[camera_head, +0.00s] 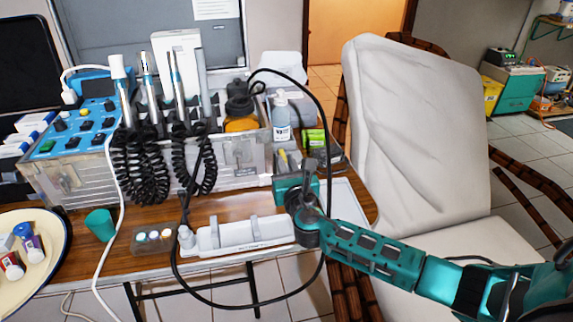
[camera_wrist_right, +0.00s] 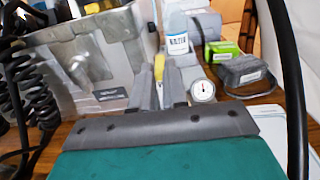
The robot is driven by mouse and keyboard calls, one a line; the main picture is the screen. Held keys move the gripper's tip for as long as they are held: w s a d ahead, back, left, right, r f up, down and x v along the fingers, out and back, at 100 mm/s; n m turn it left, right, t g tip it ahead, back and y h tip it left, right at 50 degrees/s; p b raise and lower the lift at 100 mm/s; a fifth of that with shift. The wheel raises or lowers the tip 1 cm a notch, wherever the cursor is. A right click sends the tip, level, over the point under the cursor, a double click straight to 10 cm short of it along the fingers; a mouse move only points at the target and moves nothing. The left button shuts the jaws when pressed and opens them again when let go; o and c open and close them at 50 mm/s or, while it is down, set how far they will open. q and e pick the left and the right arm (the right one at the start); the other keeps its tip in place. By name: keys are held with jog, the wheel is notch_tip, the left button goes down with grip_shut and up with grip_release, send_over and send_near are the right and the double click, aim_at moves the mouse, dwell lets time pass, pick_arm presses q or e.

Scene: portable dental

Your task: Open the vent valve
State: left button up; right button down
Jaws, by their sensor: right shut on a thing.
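The vent valve appears as a small yellow handle (camera_head: 283,160) at the right end of the grey metal dental unit (camera_head: 235,160). In the right wrist view the yellow handle (camera_wrist_right: 159,66) shows between and just beyond my fingertips. My right gripper (camera_head: 288,165), with its teal body, reaches the unit's right front corner. Its grey fingers (camera_wrist_right: 164,78) are shut on the yellow handle, and they hide the lower part of it. A round pressure gauge (camera_wrist_right: 203,90) sits just right of the fingers. My left gripper is in neither view.
A water bottle (camera_head: 281,118) and a green packet (camera_head: 315,138) stand close behind the gripper. A black cable (camera_head: 322,105) loops around my right wrist area. A white holder (camera_head: 240,234) lies on the table front, and a white dental chair (camera_head: 415,120) is at right.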

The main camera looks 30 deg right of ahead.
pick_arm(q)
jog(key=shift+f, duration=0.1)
pick_arm(e)
jog(key=shift+d, duration=0.1)
jog(key=n+g+y+b, duration=0.6)
jog(key=n+y+b, duration=0.8)
jog(key=y, duration=0.4)
send_near(283, 149)
jog(key=w+a+m+b, duration=0.1)
jog(key=w+a, duration=0.2)
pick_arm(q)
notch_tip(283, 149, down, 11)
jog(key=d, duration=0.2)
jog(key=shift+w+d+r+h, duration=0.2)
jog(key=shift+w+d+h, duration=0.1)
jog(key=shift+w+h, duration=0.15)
pick_arm(e)
jog(key=shift+w+d+f+n+g+y, duration=0.1)
jog(key=shift+w+n+g+y, duration=0.05)
jog(key=shift+n+g+y, duration=0.35)
jog(key=shift+w+d+f+n+g+y, duration=0.15)
jog(key=shift+n+g+y, duration=0.2)
jog(key=shift+g, duration=0.25)
jog(key=shift+w+n+g+y, duration=0.3)
jog(key=shift+n+g+y, duration=0.25)
jog(key=shift+n+g, duration=0.3)
jog(key=c, duration=1.1)
grip_release()
jog(key=shift+c, duration=0.2)
